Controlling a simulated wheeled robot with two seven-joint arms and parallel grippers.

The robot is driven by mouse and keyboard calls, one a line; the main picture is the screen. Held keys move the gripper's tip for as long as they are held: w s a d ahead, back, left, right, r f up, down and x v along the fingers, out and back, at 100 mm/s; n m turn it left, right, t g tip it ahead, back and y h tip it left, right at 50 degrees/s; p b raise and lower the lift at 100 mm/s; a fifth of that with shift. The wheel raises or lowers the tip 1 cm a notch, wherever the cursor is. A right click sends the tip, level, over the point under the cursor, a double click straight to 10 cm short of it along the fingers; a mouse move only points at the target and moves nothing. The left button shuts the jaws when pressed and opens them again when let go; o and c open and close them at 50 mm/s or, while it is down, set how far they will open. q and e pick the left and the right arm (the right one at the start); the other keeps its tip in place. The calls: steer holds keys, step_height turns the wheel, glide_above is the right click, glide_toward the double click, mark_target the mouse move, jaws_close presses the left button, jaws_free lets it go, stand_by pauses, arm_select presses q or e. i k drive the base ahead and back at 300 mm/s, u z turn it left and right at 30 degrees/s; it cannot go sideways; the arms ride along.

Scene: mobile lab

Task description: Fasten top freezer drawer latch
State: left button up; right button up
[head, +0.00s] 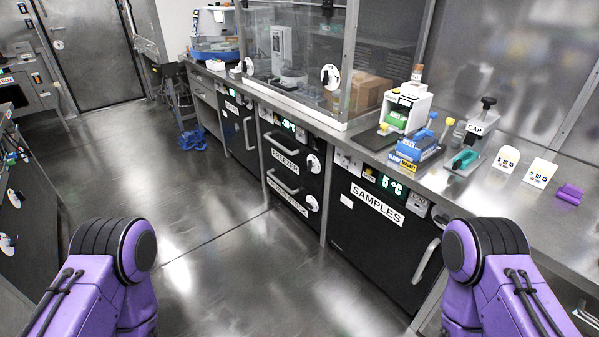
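The freezer (268,170) is a black-fronted unit under the steel counter, near the middle of the head view. Its top drawer has a pale bar handle (282,141) and a FREEZER label (285,159). A round white latch plate with a dark knob (313,164) sits at the right edge of the top drawer. A second similar latch (311,203) sits lower, by the bottom drawer and its handle (283,185). The top drawer looks flush; the latch's exact setting is too small to tell. Only purple parts of my arms show; both grippers are out of view.
A SAMPLES fridge (385,235) stands right of the freezer. The counter (350,140) holds a blue device (420,146), a CAP press (475,130) and a glass enclosure (300,60). Open floor (200,240) lies before the freezer. Dark cabinets stand at far left.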

mark_target(309, 163)
steer(key=z, duration=0.65)
steer(key=k, duration=0.15)
steer(key=u, duration=2)
steer(key=i, duration=1.7)
steer(key=z, duration=0.8)
steer(key=i, duration=0.7)
steer(key=z, duration=0.6)
